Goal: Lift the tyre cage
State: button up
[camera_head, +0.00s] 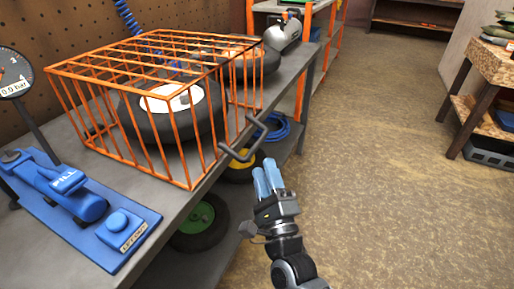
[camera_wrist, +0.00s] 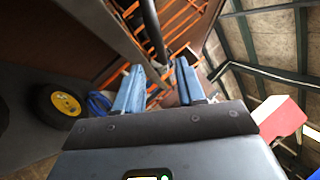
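The orange wire tyre cage (camera_head: 190,152) stands on the grey workbench, over a dark tyre (camera_head: 150,122) with a white hub. A dark grey handle (camera_head: 252,143) sticks out from the cage's right side, over the bench edge. My gripper (camera_head: 267,177) is below and slightly right of the handle, apart from it, with its blue fingers pointing up. In the wrist view the fingers (camera_wrist: 158,88) are spread with nothing between them. The dark handle bar (camera_wrist: 153,30) shows beyond the fingertips, with orange cage bars (camera_wrist: 180,22) behind it.
A blue pump (camera_head: 75,195) and a gauge (camera_head: 13,78) stand at the bench's left. Another tyre (camera_head: 258,62) is behind the cage. Wheels (camera_head: 203,222) and a blue hose (camera_head: 275,128) lie under the bench. The floor to the right is clear up to a wooden stand (camera_head: 490,70).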

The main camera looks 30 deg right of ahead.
aim_at(257, 142)
jog(key=shift+p+x, duration=0.75)
jog(key=shift+x, duration=3.25)
jog(key=shift+c, duration=0.4)
grip_shut()
